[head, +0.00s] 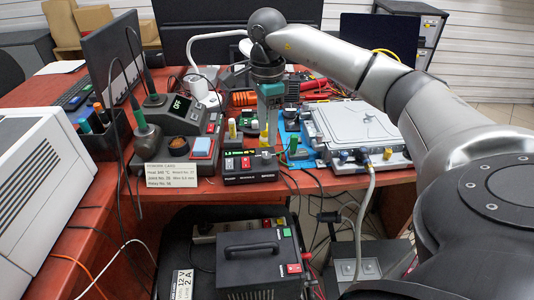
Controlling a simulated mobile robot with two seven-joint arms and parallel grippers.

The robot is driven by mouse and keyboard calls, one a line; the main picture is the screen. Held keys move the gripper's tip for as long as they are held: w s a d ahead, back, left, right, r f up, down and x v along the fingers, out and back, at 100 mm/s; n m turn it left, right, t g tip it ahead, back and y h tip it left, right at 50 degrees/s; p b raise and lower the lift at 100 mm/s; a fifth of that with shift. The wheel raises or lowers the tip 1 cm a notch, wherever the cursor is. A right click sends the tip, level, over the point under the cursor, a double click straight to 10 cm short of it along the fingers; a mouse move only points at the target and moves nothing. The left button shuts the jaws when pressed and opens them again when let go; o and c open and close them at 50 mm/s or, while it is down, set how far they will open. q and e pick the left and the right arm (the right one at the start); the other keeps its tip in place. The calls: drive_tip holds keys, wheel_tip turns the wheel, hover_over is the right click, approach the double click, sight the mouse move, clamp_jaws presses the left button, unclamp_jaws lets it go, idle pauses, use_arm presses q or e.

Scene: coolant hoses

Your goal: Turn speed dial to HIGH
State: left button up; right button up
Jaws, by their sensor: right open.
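A small black control box (240,167) sits at the front edge of the red bench, with lit green marks and a red part on its front. A dark round knob (266,157) stands on its right part; I cannot read any speed label or where the knob points. My right gripper (268,140) comes down from above, open, with its fingertips just above or behind this knob; whether they touch it I cannot tell. The arm hides part of the bench behind it. A silver unit (360,130) to the right also has small dark and blue knobs. My left gripper is out of view.
A soldering station (175,120) reading OFF, with a label card (171,175), stands left of the box. Small bottles, a blue mat and red cables crowd the bench behind. A dark power unit (258,262) and hanging cables are below the front edge.

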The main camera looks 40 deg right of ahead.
sight(267, 155)
wheel_tip(267, 155, down, 5)
drive_tip(key=shift+f+b, duration=0.15)
drive_tip(key=shift+b, duration=0.65)
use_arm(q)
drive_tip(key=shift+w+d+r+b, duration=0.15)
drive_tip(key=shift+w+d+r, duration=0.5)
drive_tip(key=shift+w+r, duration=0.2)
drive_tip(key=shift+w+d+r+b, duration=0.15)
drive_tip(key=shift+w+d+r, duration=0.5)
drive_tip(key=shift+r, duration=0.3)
use_arm(e)
drive_tip(key=shift+f, duration=0.95)
drive_tip(key=shift+c, duration=0.2)
clamp_jaws()
